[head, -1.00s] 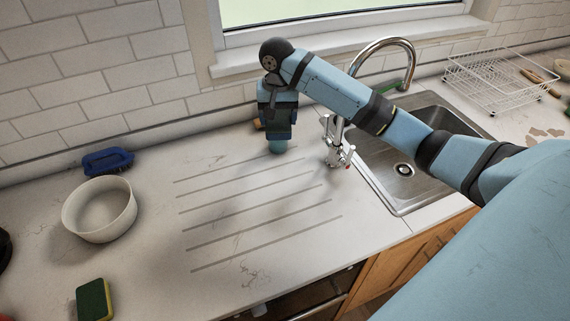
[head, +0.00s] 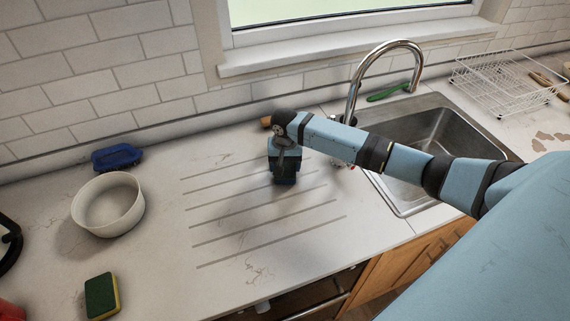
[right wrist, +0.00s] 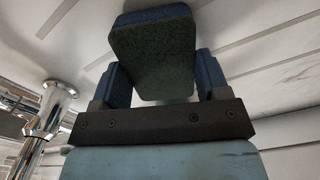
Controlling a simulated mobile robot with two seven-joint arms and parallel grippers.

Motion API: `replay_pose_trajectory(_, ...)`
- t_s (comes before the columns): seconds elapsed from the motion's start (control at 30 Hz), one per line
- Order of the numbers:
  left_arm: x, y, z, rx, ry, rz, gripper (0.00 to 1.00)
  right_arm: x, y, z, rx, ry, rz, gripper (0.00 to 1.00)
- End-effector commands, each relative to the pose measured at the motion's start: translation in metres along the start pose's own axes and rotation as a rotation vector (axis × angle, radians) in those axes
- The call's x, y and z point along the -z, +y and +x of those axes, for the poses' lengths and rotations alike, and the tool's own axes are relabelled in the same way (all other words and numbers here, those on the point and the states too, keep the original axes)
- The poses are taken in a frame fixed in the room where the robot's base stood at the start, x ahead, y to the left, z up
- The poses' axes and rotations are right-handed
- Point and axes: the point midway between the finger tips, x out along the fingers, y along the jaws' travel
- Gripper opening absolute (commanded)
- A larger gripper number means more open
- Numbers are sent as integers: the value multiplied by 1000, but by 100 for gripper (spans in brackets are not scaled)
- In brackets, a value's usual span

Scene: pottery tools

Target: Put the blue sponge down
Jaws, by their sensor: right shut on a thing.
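The blue sponge (right wrist: 153,50), with a dark green scouring face, sits between the two fingers of my right gripper (right wrist: 160,78) in the right wrist view. The gripper is shut on it. In the head view my right gripper (head: 284,178) points down over the grooved drainboard part of the counter, left of the tap. The sponge is hidden below the gripper there, and I cannot tell whether it touches the counter. My left gripper is not in view.
A green and yellow sponge (head: 101,296) lies at the front left. The tap (head: 352,88) and sink (head: 455,130) are on the right. The grooved counter (head: 235,225) is clear.

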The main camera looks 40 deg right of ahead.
Motion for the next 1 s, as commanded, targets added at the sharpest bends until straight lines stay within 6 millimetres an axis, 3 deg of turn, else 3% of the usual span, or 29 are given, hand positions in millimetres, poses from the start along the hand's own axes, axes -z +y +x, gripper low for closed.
replay_pose_trajectory(0.37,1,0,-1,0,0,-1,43,0,0,6,1,1,0,60)
replay_pose_trajectory(0.5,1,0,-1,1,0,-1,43,1,0,7,1,2,0,94)
replay_pose_trajectory(0.83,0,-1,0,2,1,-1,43,1,0,4,1,2,0,94)
replay_pose_trajectory(1.0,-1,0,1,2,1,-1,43,1,0,-18,2,4,0,94)
